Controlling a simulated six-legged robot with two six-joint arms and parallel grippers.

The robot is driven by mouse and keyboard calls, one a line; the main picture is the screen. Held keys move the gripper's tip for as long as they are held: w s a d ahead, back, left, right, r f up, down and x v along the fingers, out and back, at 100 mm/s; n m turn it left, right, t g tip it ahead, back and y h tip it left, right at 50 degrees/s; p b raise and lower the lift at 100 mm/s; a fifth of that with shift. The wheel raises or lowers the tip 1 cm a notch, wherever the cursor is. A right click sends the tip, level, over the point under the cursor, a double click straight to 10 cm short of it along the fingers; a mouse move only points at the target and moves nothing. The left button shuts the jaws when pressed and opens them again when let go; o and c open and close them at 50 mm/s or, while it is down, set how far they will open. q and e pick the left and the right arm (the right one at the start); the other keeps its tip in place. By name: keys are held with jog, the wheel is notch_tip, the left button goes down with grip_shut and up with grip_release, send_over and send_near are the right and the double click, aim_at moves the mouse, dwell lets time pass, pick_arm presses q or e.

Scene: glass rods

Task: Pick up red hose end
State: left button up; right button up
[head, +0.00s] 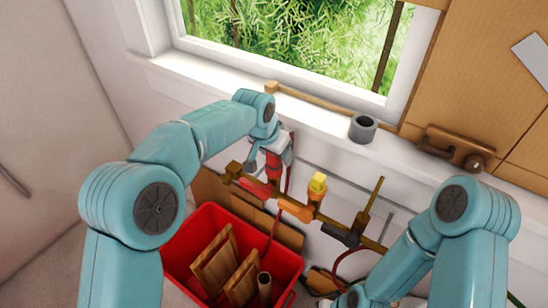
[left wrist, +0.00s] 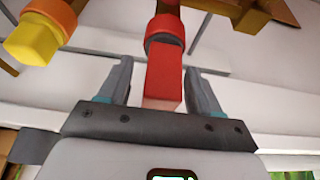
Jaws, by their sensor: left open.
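The red hose end (left wrist: 164,75) stands between the two fingers of my left gripper in the left wrist view, with a gap visible on each side. My left gripper (left wrist: 162,88) is open around it. In the head view a red piece (head: 273,167) shows just below my left gripper (head: 274,154), close to the brass pipe under the window. The fingers are small and partly hidden there. My right arm comes in from the lower right, and its gripper is not visible.
The brass pipe (head: 332,222) carries a yellow cap (head: 317,184) and several coloured handles. A red bin (head: 206,215) with wooden pieces stands below. A grey cup (head: 363,128) sits on the windowsill (head: 310,118). A cardboard-brown cabinet is at the right.

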pick_arm(q)
jog(key=c, duration=1)
jog(key=shift+c, duration=0.9)
jog(key=shift+r, duration=0.1)
